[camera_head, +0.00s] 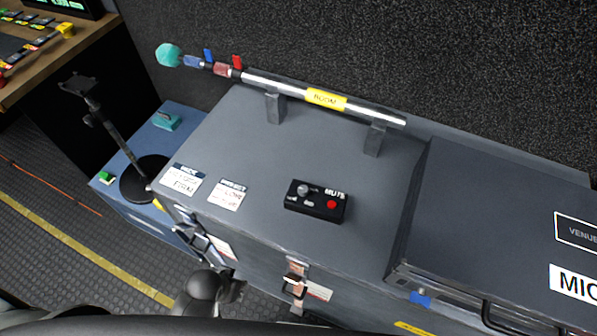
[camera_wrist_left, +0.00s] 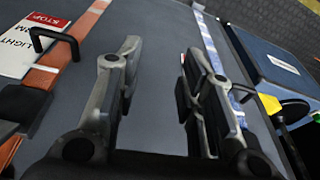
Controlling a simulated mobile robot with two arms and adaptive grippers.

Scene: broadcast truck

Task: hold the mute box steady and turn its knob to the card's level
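The mute box (camera_head: 317,203) is a small black box lying on the grey case top, marked MUTE. It has a silver knob (camera_head: 303,190) and a red button (camera_head: 331,204). Two white cards, the left card (camera_head: 181,181) and the right card (camera_head: 230,195), lie left of it; their lettering is too small to read surely. My left gripper (camera_head: 232,291) is low in front of the case, well below the box and apart from it. In the left wrist view its two fingers (camera_wrist_left: 160,85) are spread, with nothing between them. My right gripper is out of view.
A metal boom pole (camera_head: 275,87) rests on two brackets behind the box. A raised dark case (camera_head: 490,200) stands to the right. The case front carries latches (camera_head: 296,283). A stand with a round black base (camera_head: 147,180) is at left. The case top around the box is clear.

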